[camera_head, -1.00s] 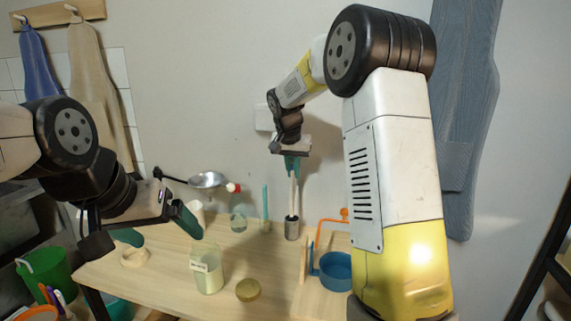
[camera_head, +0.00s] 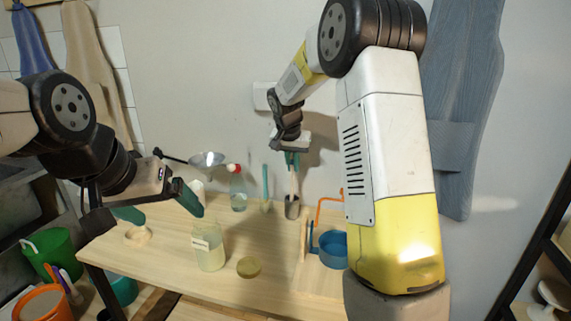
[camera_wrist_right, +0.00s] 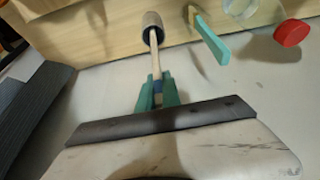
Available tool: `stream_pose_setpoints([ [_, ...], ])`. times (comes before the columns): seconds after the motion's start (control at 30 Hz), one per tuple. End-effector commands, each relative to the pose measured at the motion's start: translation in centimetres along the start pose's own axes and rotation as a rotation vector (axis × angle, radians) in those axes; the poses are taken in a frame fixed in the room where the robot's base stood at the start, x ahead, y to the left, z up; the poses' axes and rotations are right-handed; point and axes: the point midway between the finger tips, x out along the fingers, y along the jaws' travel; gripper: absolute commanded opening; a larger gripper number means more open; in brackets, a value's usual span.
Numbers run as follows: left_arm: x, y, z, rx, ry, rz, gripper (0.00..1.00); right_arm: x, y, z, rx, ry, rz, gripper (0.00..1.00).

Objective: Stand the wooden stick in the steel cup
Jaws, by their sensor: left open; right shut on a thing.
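The steel cup (camera_head: 292,210) stands upright near the back of the wooden table, and its mouth shows in the right wrist view (camera_wrist_right: 152,19). My right gripper (camera_head: 291,157) is above it, shut on the upper part of the wooden stick (camera_head: 293,182). In the right wrist view the stick (camera_wrist_right: 154,56) runs from the green fingertips (camera_wrist_right: 157,88) into the cup's mouth. Its lower end is hidden inside, so I cannot tell if it touches the bottom. My left gripper (camera_head: 158,206) is open and empty over the table's left side.
A green stick-like tool (camera_head: 265,188) and a bottle with a red cap (camera_head: 238,192) stand left of the cup. A blue pot (camera_head: 333,245) by an orange bent rod is to the right. A labelled jar (camera_head: 209,248) and a round lid (camera_head: 249,267) are in front.

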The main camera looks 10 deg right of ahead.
Motion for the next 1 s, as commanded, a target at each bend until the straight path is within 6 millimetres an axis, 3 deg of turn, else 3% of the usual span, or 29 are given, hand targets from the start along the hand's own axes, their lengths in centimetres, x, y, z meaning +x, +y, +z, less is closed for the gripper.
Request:
stream_pose_setpoints([
  [0.07,0.0,0.0,0.0,0.0,0.0,0.0,0.91,0.0,0.0,0.0,0.0,0.0,0.0,0.0],
  [0.1,0.0,0.0,0.0,0.0,0.0,0.0,0.91,0.0,0.0,0.0,0.0,0.0,0.0,0.14],
  [0.2,0.0,0.0,0.0,0.0,0.0,0.0,0.91,0.0,0.0,0.0,0.0,0.0,0.0,0.34],
  [0.57,0.0,0.0,0.0,0.0,0.0,0.0,0.91,-0.4,0.0,-0.1,0.0,0.001,-0.001,0.34],
  [1.0,0.0,0.0,0.0,0.0,0.0,0.0,0.91,-6.9,-0.1,-0.1,-0.001,0.002,-0.001,0.34],
])
